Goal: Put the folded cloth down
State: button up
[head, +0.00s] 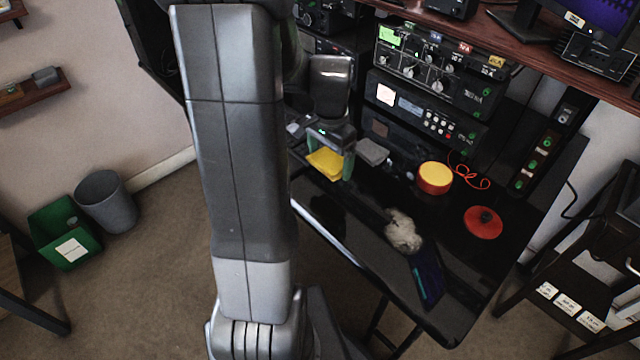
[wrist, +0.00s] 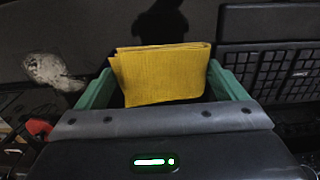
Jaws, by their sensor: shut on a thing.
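The folded cloth (head: 326,163) is yellow and hangs at my gripper (head: 332,160), above the left part of the black table (head: 350,225). In the wrist view the folded cloth (wrist: 162,74) stands between the two green fingers of my gripper (wrist: 160,85), which is shut on it. Its folded layers show along the top edge. I cannot tell from these views how far its lower edge is from the table top.
A grey block (head: 372,152) lies just right of the cloth. A yellow-and-red round tin (head: 434,178), a red disc (head: 483,222), a red cord (head: 470,172) and a crumpled pale rag (head: 403,232) lie farther right. Radio units (head: 425,105) stand behind.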

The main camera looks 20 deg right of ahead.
aim_at(329, 189)
notch_tip(329, 189, down, 8)
jog(key=shift+f+b, duration=0.1)
jog(key=shift+b, duration=0.2)
